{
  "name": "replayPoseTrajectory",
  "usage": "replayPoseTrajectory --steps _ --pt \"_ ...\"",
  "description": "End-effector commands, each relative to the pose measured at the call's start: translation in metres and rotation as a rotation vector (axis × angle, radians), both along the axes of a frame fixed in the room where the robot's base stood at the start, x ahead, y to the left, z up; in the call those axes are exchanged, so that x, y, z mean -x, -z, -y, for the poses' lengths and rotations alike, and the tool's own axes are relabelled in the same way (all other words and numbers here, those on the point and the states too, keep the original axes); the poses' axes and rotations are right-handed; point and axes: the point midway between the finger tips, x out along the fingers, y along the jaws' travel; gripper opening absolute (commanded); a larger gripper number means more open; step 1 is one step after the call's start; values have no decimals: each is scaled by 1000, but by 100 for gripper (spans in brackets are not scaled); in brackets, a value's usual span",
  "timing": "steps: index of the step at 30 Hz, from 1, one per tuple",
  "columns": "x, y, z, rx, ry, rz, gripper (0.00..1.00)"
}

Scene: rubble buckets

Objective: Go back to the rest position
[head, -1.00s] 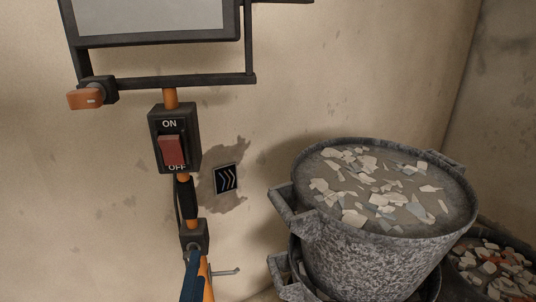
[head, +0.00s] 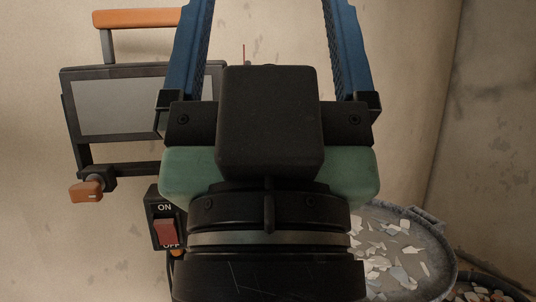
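My gripper (head: 272,40) fills the middle of the head view, pointing up, with its black and green body toward me. Its two blue fingers stand wide apart and run out of the top of the frame, so their tips are not visible. I see nothing held between the parts of the fingers that show. Behind it on the left is a switch box marked ON and OFF, with a red rocker (head: 165,232). My wrist covers part of the wall behind it.
A screen in a black frame (head: 112,68) with orange handles is at upper left. A grey bucket (head: 448,262) of rubble stands at lower right, partly hidden by my wrist. Another rubble bucket (head: 497,290) is at the bottom right corner. The wall at upper right is bare.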

Motion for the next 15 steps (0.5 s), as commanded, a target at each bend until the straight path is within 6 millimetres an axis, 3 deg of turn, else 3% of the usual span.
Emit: replayPoseTrajectory --steps 1,15 --pt "0 -33 0 0 0 -1 88" --pt "-1 -169 -1 2 -1 -3 88"
